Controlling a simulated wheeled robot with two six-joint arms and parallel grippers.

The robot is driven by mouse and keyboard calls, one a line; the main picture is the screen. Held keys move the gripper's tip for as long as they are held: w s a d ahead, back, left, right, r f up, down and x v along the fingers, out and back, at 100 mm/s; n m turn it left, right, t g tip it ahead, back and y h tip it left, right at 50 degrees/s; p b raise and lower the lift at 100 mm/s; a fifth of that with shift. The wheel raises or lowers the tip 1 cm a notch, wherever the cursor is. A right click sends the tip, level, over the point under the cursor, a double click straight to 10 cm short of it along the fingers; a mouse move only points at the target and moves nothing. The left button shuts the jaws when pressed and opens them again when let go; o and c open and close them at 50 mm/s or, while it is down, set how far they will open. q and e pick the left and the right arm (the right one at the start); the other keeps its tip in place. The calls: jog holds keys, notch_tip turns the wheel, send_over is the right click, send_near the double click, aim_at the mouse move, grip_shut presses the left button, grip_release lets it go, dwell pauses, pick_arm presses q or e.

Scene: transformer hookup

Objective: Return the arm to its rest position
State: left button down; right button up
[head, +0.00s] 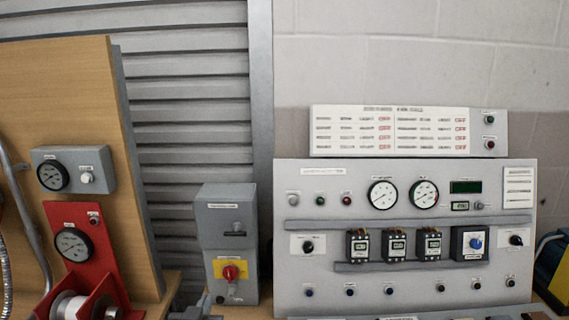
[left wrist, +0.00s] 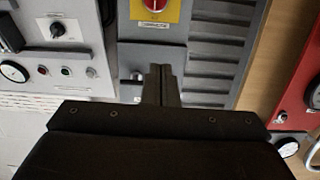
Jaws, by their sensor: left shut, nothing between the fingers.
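My left gripper (left wrist: 161,72) shows in the left wrist view with its two dark fingers together and nothing between them. It points toward the grey switch box, whose red knob (left wrist: 156,4) on a yellow plate is at the top edge of that view. In the head view, a small dark part at the bottom edge, below the switch box (head: 229,222), may be the tip of my left gripper; most of the arm is out of frame. My right gripper does not show clearly in either view.
A large grey control panel (head: 405,272) with gauges, modules and knobs stands at the right. A labelled white board (head: 392,131) is above it. A wooden board (head: 62,100) with a red gauge stand (head: 97,238) and wire spool (head: 70,307) is at the left. Shutter slats are behind.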

pick_arm(q)
jog(key=s+a+f+g+y, duration=0.1)
jog(key=s+a+f+g, duration=0.2)
jog(key=s+a+f, duration=0.45)
jog(key=s+a+f+g, duration=0.2)
jog(key=s+f+g, duration=0.2)
jog(key=s, duration=0.6)
jog(key=s+a+f+g, duration=0.25)
jog(key=s+g, duration=0.35)
jog(key=s, duration=1.3)
notch_tip(320, 180, down, 24)
jog(key=a, duration=0.2)
jog(key=s+d+f+g, duration=0.1)
jog(key=s+f+g, duration=0.1)
jog(key=s+f, duration=1.3)
jog(key=shift+d+f+n, duration=0.15)
jog(key=shift+f+n, duration=0.25)
jog(key=shift+f, duration=0.55)
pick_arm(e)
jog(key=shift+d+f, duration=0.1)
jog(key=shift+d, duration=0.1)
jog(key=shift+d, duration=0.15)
